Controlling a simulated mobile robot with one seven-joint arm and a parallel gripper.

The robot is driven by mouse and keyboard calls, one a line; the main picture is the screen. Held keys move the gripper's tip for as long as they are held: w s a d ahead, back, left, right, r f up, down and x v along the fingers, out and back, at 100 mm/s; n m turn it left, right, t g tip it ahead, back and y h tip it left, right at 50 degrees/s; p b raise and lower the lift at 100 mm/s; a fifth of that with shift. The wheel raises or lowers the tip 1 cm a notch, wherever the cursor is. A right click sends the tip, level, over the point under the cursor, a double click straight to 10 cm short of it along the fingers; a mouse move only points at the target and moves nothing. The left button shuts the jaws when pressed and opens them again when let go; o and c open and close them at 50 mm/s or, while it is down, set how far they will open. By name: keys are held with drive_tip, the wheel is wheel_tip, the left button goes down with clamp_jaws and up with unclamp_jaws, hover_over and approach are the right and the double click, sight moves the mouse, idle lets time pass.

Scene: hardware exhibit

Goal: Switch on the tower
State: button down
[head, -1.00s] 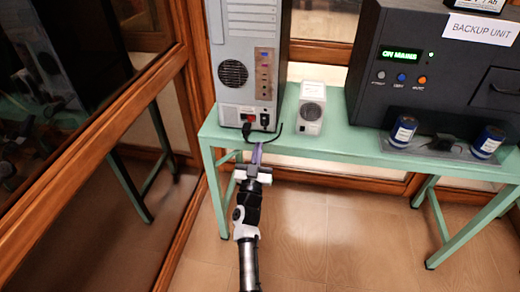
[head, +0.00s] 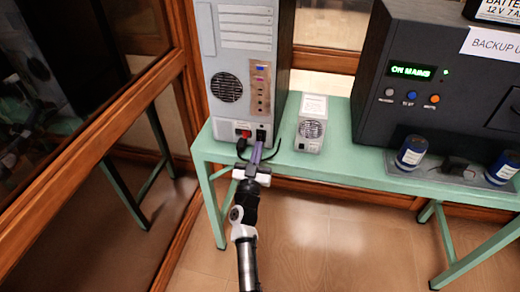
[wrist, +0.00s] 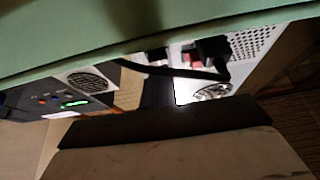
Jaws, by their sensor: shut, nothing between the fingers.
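The tower (head: 206,84) is a grey computer case standing at the left end of the green table. Low on its panel are a small red part (head: 243,132), which may be its switch, and a dark socket-like part (head: 262,135). A black plug and cable (head: 241,146) hang at its base. My gripper (head: 256,152) is shut and empty, its purple-grey fingers pointing at the tower's lower edge, just below the dark part. Contact cannot be told. In the wrist view, a black plug (wrist: 208,50) shows near a pale perforated panel (wrist: 252,42), above the dark gripper edge.
A small white box (head: 311,130) stands right of the tower. The dark backup unit (head: 440,85) stands further right, its display reading ON MAINS. Blue cylinders (head: 411,152) sit in front of it. The green table's (head: 350,170) front edge lies beside my gripper; a wood-framed glass panel is left.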

drive_tip(key=shift+f, duration=0.1)
idle(0.4)
drive_tip(key=b, duration=0.2)
drive_tip(key=f+b, duration=0.1)
drive_tip(key=b, duration=0.1)
drive_tip(key=shift+w+d+t, duration=0.15)
drive_tip(key=shift+w+t, duration=0.15)
drive_tip(key=shift+w, duration=0.05)
drive_tip(key=shift+r+p, duration=0.3)
drive_tip(key=shift+r, duration=0.1)
drive_tip(key=shift+s, duration=0.1)
